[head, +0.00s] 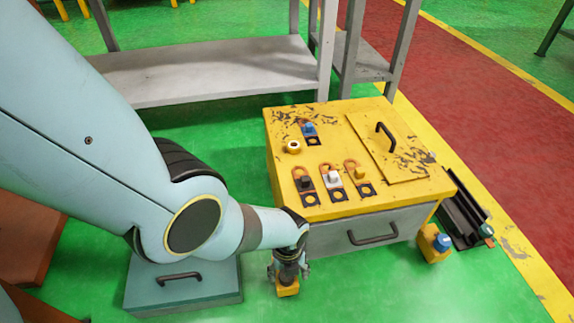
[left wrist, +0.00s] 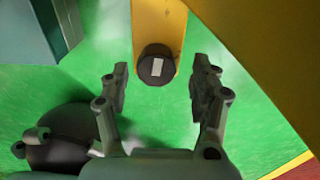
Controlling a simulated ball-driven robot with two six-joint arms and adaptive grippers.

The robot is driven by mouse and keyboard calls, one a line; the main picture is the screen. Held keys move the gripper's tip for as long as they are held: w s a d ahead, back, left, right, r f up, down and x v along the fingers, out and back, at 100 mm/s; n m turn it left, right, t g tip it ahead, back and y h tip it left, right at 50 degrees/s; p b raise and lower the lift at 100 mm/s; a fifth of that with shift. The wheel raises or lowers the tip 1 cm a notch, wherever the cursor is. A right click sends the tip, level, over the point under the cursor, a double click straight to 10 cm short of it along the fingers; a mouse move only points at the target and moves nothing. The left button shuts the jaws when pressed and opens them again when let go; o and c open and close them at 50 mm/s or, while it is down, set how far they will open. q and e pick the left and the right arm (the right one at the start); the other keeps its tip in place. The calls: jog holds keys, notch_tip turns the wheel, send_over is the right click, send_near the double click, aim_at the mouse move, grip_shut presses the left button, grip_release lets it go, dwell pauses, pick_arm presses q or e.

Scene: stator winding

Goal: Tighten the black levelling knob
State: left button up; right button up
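The black levelling knob (left wrist: 157,65) shows in the left wrist view as a dark round cap with a pale rectangular mark. It sits on a yellow foot (left wrist: 160,22). My left gripper (left wrist: 158,82) is open, with one finger on each side and the knob ahead of the gap; no contact is visible. In the head view my left gripper (head: 289,268) points down beside the front left corner of the yellow-topped cabinet (head: 250,135), above the yellow foot (head: 288,291). The knob is hidden there. My right gripper is not in view.
Blue (head: 309,129), black (head: 305,182), white (head: 334,175) and orange (head: 360,172) knobs stand on the cabinet top. A blue-knobbed foot (head: 443,242) is at the front right. A teal drawer box (head: 185,285) lies left of my gripper. Green floor in front is clear.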

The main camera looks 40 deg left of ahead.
pick_arm(q)
jog(key=shift+s+a, duration=0.1)
jog(key=shift+r, duration=0.1)
jog(key=shift+r, duration=0.6)
notch_tip(320, 180, up, 11)
jog(key=shift+f, duration=0.2)
